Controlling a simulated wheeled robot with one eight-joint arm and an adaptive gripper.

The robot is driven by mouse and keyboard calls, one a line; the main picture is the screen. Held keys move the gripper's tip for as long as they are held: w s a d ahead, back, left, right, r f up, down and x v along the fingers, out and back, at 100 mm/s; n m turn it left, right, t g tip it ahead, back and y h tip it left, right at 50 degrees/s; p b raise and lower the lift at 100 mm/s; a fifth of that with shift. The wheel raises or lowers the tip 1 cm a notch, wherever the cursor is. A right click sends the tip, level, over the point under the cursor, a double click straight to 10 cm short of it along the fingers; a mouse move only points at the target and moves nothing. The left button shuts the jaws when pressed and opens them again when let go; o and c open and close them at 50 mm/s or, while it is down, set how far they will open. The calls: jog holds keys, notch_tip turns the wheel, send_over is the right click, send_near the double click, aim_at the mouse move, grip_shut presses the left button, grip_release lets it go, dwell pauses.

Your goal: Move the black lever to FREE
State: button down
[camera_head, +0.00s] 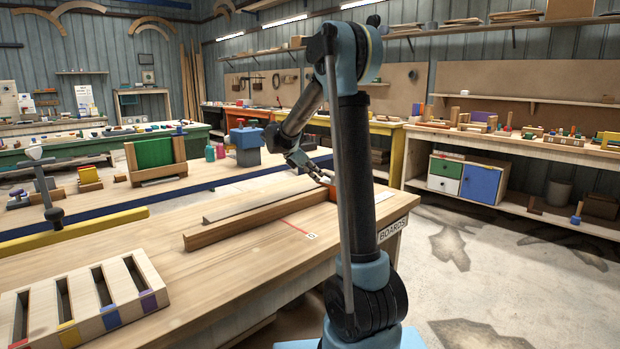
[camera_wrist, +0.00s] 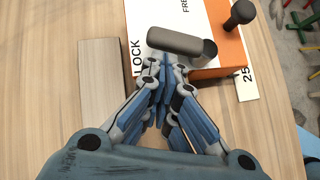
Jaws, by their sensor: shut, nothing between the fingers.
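In the wrist view a white plate (camera_wrist: 150,15) carries the words LOCK on its left side and FREE near the top. A dark grey bar (camera_wrist: 175,40), which looks like the lever, lies across the plate close to LOCK. A short dark cylinder (camera_wrist: 210,50) stands at its right end. My gripper (camera_wrist: 166,78) is shut and empty, its fingertips just below the bar; I cannot tell whether they touch it. In the head view my gripper (camera_head: 322,176) is low over the far right end of the workbench, and the lever cannot be made out.
An orange block (camera_wrist: 222,50) with a black knob (camera_wrist: 240,13) adjoins the plate. A pale board (camera_wrist: 100,85) lies left of it. In the head view, a long brown wooden strip (camera_head: 240,223) and a slotted tray (camera_head: 140,268) rest on the workbench (camera_head: 230,275).

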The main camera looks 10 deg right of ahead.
jog(key=shift+d, duration=0.1)
jog(key=shift+w+d, duration=0.25)
jog(key=shift+w, duration=0.2)
jog(key=shift+a, duration=0.15)
jog(key=a+f+v, duration=0.2)
jog(key=v, duration=1)
jog(key=shift+a+r, duration=0.25)
